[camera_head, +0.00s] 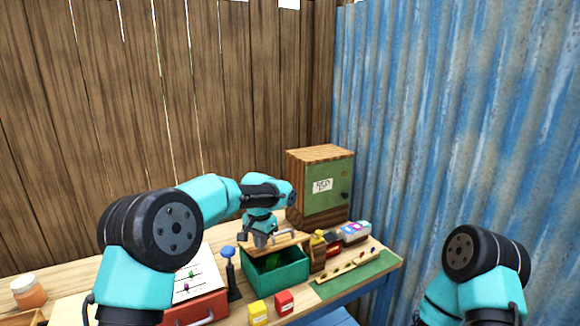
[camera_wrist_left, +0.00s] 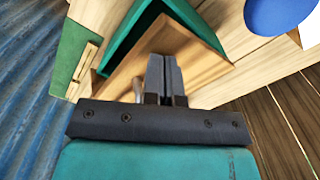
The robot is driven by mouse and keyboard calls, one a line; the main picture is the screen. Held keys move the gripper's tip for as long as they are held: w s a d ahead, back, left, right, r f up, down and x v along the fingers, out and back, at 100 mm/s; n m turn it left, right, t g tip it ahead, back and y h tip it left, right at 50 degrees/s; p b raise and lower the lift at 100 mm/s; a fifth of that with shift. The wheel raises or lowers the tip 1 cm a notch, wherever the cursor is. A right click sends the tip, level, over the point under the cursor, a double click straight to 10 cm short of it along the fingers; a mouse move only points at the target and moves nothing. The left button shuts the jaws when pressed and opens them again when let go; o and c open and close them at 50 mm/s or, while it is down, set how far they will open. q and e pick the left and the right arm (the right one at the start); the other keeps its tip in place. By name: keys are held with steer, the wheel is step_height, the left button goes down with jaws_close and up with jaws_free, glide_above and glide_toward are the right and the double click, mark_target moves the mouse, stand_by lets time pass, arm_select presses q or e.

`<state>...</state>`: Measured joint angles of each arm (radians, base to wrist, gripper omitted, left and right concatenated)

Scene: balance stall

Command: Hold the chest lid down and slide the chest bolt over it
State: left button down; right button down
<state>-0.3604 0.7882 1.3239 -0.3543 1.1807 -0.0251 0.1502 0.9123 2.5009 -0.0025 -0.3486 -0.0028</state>
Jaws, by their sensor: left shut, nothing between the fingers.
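The green chest (camera_head: 284,281) stands mid-bench in the head view and is open at the top, with something green inside. Its wooden lid (camera_head: 290,240) appears raised at the chest's back edge. In the left wrist view the wooden lid (camera_wrist_left: 203,65) lies under my fingers, beside the green chest wall (camera_wrist_left: 126,42). My left gripper (camera_head: 262,242) is above the back of the chest; its fingers (camera_wrist_left: 164,75) are shut and empty. I cannot tell whether they touch the lid. I cannot clearly make out the chest bolt. My right gripper is out of view.
A blue-topped post (camera_head: 229,262) stands left of the chest, and a red case (camera_head: 203,309) is further left. Yellow (camera_head: 258,312) and red (camera_head: 285,302) blocks sit in front. A green cabinet (camera_head: 327,185) stands behind. A green mat (camera_head: 350,279) lies right.

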arm_select(q)
steer(key=shift+f, duration=3.2)
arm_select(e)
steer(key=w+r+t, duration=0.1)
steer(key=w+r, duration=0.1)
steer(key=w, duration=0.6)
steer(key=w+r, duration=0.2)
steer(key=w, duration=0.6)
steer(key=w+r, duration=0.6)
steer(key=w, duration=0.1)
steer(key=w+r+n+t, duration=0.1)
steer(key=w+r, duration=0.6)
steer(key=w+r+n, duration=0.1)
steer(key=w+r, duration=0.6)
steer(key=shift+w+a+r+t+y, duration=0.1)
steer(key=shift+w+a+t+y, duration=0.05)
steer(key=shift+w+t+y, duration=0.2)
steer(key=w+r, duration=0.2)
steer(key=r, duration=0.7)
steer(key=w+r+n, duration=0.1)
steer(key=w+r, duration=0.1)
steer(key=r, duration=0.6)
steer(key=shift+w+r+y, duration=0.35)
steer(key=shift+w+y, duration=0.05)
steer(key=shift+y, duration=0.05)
